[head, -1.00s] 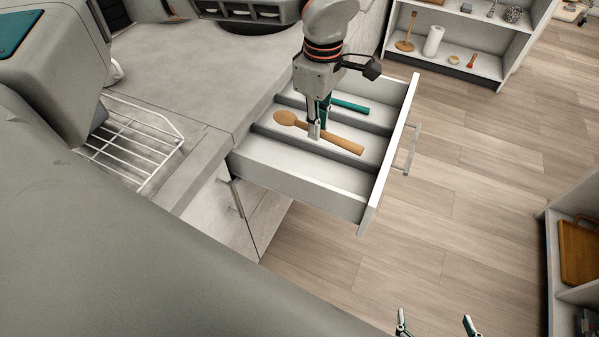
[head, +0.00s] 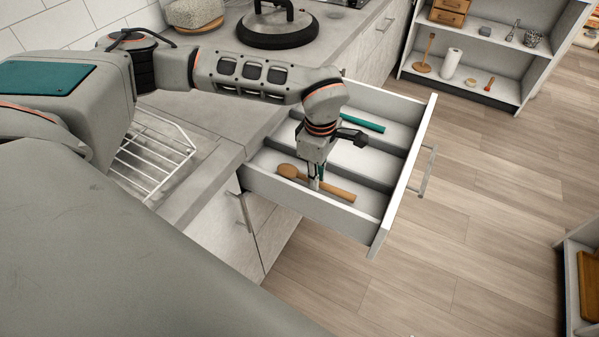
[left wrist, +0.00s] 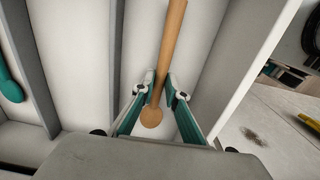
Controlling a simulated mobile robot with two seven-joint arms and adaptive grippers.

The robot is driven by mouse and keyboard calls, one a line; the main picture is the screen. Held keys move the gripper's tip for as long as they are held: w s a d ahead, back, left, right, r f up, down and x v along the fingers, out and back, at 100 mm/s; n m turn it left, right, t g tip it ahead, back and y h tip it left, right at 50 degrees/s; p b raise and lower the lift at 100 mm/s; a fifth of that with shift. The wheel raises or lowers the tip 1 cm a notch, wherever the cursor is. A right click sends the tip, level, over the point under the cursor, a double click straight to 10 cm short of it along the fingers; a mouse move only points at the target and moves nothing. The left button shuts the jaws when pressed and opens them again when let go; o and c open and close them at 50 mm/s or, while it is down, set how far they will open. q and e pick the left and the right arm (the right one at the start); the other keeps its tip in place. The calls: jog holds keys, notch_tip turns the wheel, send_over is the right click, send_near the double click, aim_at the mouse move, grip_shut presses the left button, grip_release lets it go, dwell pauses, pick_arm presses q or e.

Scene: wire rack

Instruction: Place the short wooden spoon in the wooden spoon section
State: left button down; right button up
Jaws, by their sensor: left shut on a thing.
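The short wooden spoon (head: 340,193) is at the nearest section of the open drawer (head: 374,240), lying lengthwise along it. Its round bowl points left, toward the counter. My left gripper (head: 314,184) points down and is shut on the spoon near its bowl. The left wrist view shows the spoon (left wrist: 171,45) between the two fingertips (left wrist: 161,88), over the pale drawer floor. I cannot tell whether the spoon touches the floor. The middle section looks empty. A teal utensil (head: 362,122) lies in the far section. My right gripper is not in view.
Drawer dividers (head: 347,158) and side walls stand close around the left gripper. A white wire rack (head: 158,160) sits on the counter at left. A shelf unit (head: 480,85) with several items stands at the back right. The wooden floor (head: 470,200) right of the drawer is clear.

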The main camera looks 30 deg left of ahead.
aim_at(299, 173)
pick_arm(q)
jog(key=shift+a, duration=0.9)
jog(key=a, duration=0.3)
jog(key=shift+s+f, duration=0.2)
jog(key=shift+f, duration=0.15)
jog(key=shift+w+f, duration=0.1)
jog(key=shift+f, duration=0.15)
jog(key=shift+f, duration=0.15)
jog(key=c, duration=2)
grip_release()
notch_tip(299, 173, up, 12)
jog(key=shift+r+p, duration=0.15)
jog(key=shift+p, duration=0.6)
